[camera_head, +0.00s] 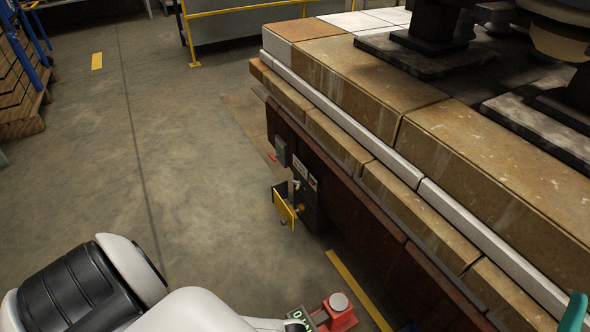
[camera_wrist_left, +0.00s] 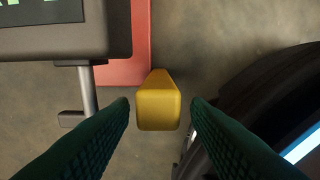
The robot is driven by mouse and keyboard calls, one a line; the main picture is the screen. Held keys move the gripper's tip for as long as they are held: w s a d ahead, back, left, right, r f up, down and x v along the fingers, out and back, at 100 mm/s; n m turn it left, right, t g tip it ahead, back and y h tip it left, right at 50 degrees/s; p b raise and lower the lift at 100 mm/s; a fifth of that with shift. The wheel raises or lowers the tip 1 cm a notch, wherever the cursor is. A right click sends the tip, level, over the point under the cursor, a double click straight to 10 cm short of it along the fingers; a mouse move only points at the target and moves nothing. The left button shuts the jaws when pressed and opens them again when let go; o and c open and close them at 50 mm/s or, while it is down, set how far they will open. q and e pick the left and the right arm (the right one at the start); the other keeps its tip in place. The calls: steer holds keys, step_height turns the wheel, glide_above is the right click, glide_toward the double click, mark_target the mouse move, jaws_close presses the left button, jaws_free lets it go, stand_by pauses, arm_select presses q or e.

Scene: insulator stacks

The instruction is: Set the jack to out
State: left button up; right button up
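The jack (camera_head: 336,314) appears at the bottom edge of the head view as a red body with a round silver top. A grey box with green characters (camera_head: 298,318) is beside it. In the left wrist view the grey box (camera_wrist_left: 60,40) is at upper left over a red plate (camera_wrist_left: 122,72), with a yellow block-like handle (camera_wrist_left: 158,108) near the middle. My left gripper (camera_wrist_left: 160,104) is open, its dark green fingers on either side of the handle with gaps visible. In the head view that gripper is hidden. A teal tip (camera_head: 574,314) at lower right seems part of my right gripper.
A long bench (camera_head: 330,192) topped with tan and white blocks fills the right side. A switch box (camera_head: 306,192) with a yellow plate hangs on its side. Grey floor (camera_head: 190,170) is open at left and centre. A black wheel-like shape (camera_wrist_left: 265,115) curves at right in the wrist view.

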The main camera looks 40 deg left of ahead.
arm_select(q)
steer(key=shift+w+r, duration=0.15)
steer(key=shift+w, duration=0.1)
steer(key=shift+r, duration=0.2)
step_height(320, 180, up, 3)
steer(key=shift+r+p, duration=0.1)
steer(key=shift+p, duration=1.05)
step_height(320, 180, up, 2)
steer(key=shift+r+p, duration=0.2)
steer(key=shift+p, duration=0.5)
arm_select(e)
step_height(320, 180, down, 11)
steer(key=w+d+g+h, duration=0.1)
steer(key=w+g+h, duration=0.2)
steer(key=g, duration=0.6)
arm_select(q)
step_height(320, 180, up, 3)
steer(key=shift+f+p, duration=0.2)
steer(key=shift+p, duration=0.5)
step_height(320, 180, up, 3)
steer(key=shift+s+r+p, duration=0.1)
steer(key=shift+p, duration=0.65)
arm_select(e)
steer(key=s+d+f+g+h, duration=0.2)
steer(key=s+d+f+g, duration=0.2)
steer(key=s+f+g, duration=0.4)
steer(key=shift+s+f+m, duration=0.4)
steer(key=shift+f, duration=0.5)
